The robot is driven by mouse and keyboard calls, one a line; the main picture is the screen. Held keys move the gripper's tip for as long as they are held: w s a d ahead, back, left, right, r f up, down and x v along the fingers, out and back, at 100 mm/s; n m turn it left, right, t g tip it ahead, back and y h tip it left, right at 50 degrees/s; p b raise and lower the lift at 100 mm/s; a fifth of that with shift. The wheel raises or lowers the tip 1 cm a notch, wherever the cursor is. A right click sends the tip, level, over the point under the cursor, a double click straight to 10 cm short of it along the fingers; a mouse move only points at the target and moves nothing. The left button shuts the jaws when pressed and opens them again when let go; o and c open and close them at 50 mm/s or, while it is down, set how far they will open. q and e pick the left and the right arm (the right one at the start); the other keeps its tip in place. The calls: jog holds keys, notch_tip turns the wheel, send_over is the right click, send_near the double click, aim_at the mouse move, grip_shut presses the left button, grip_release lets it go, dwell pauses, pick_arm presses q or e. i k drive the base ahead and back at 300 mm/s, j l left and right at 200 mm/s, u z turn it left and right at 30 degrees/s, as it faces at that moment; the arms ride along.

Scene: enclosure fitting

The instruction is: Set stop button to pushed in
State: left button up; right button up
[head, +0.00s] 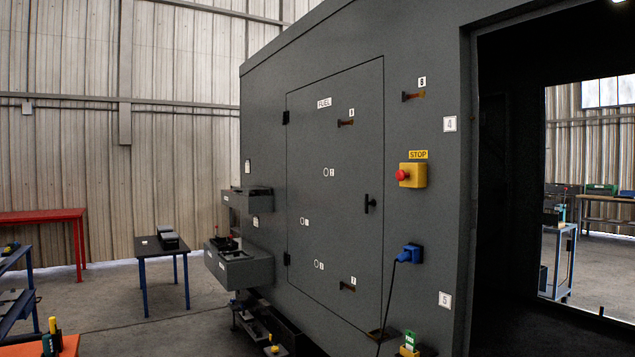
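The stop button (402,175) is a red knob on a yellow box (416,175) fixed to the dark grey enclosure wall, right of the door. A yellow STOP label (418,154) sits just above it. The red knob stands out from the left face of the box. Whether it is pushed in cannot be told at this size. Neither of my grippers shows in the head view, and nothing touches the button.
The closed FUEL door (335,230) has a black handle (369,204). A blue plug (411,253) with a hanging cable is below the button. A dark doorway opens at right. Grey bins (240,268) stick out at left. Tables stand further left, with bare floor between.

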aim_at(400, 175)
jog(key=i+j+z, duration=0.2)
jog(key=z, duration=0.3)
jog(key=i+j+z, duration=0.1)
jog(key=i+j, duration=0.5)
jog(key=i+j+z, duration=0.1)
jog(key=i+j, duration=0.5)
jog(key=i+j+z, duration=0.1)
jog(key=i+j, duration=0.45)
jog(key=j, duration=0.2)
